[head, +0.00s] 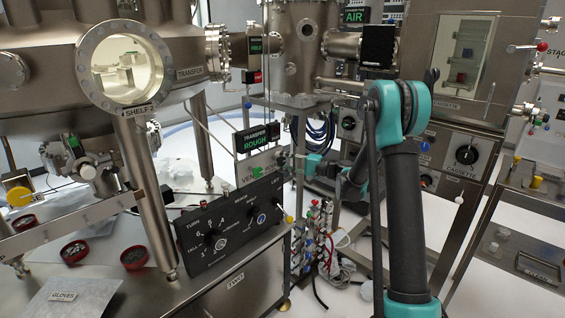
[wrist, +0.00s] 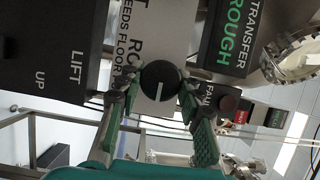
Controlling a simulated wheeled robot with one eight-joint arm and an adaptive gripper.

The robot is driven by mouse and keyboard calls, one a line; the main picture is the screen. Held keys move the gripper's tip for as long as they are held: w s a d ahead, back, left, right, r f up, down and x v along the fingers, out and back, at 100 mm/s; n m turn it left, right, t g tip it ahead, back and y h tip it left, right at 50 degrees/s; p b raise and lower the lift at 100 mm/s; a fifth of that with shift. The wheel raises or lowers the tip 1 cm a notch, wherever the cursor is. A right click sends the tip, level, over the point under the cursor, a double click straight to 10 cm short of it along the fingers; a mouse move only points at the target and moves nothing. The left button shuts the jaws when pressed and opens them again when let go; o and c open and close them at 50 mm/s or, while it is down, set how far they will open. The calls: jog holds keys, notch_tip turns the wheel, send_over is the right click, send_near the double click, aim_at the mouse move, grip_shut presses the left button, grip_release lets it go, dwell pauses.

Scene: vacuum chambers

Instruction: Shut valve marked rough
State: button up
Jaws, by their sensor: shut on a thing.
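A round black knob (wrist: 160,84) with a white pointer line sits on a pale panel (wrist: 158,30) in the wrist view. The panel's lettering is partly cut off and hidden; "RO" and "NEEDS FLOOR" can be read beside the knob. My gripper (wrist: 157,92) has one finger on each side of the knob and is shut on it. In the head view my gripper (head: 296,161) is at the right end of the same panel (head: 256,167), and the knob is hidden there. A black display reading TRANSFER ROUGH (head: 257,139) in green stands above the panel; it also shows in the wrist view (wrist: 231,38).
A black control box (head: 235,225) with dials and a LIFT switch stands close in front of the panel. Steel legs, pipes and the CASSETTE cabinet (head: 465,135) surround my arm. Loose cables hang below.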

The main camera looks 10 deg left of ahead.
dwell(0.3)
jog(key=o, duration=1.2)
jog(key=shift+d, duration=0.15)
jog(key=v, duration=1.1)
jog(key=shift+s+d, duration=0.2)
jog(key=shift+d, duration=0.15)
